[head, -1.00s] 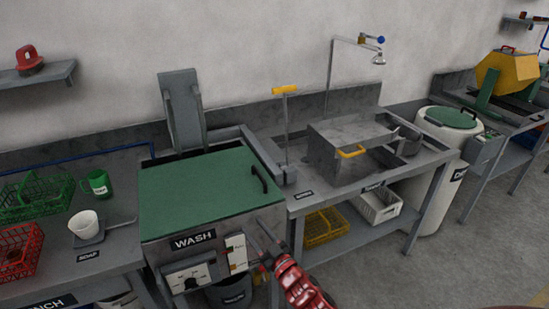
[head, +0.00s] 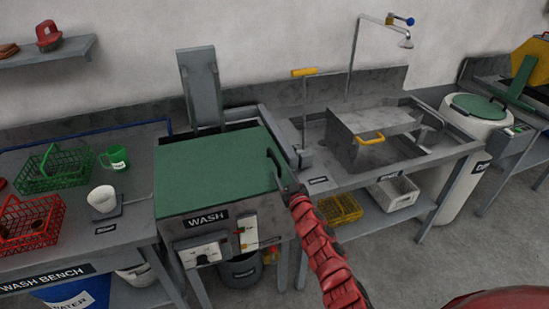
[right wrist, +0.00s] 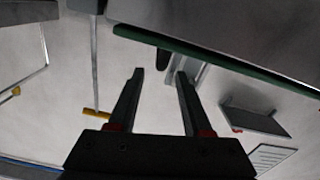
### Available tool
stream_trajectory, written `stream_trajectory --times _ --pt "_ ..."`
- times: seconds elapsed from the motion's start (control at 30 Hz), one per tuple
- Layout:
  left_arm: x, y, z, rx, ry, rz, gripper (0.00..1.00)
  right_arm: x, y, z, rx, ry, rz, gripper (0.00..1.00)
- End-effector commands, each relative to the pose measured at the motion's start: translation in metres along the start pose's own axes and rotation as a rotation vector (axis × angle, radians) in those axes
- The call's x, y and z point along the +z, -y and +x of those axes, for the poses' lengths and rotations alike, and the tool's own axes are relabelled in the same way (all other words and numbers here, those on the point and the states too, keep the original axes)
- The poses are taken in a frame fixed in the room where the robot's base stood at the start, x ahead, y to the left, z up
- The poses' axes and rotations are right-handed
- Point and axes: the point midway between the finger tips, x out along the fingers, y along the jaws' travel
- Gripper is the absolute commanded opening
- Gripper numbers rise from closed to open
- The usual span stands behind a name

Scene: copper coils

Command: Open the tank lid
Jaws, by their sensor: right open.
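The wash tank (head: 207,240) is a grey box with a WASH label. Its flat green lid (head: 212,168) lies shut on top, with a dark bar handle (head: 272,160) near its right edge. My right gripper (head: 289,186), on a red arm, is at the handle's near end in the head view and partly covers it. In the right wrist view my right gripper (right wrist: 160,76) is open. The dark handle (right wrist: 163,58) shows between its fingertips, below the lid's green edge (right wrist: 215,62). I cannot tell whether they touch. My left gripper is not in view.
A grey upright bracket (head: 201,88) stands behind the tank. A post with a yellow handle (head: 304,72) and a sink (head: 365,140) are to the right. The wash bench (head: 130,222) at left holds green and red baskets, a green mug and a white cup.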

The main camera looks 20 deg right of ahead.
Motion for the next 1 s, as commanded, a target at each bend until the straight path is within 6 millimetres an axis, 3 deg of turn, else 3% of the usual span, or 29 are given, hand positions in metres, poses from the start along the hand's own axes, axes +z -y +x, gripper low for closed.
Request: stream_trajectory --times 0.63,1.0 --pt "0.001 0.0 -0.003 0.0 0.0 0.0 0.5 0.001 0.002 0.065 0.0 0.004 0.005 0.5" --pt "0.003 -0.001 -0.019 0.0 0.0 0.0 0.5 0.003 -0.001 0.09 0.004 0.003 0.003 0.5"
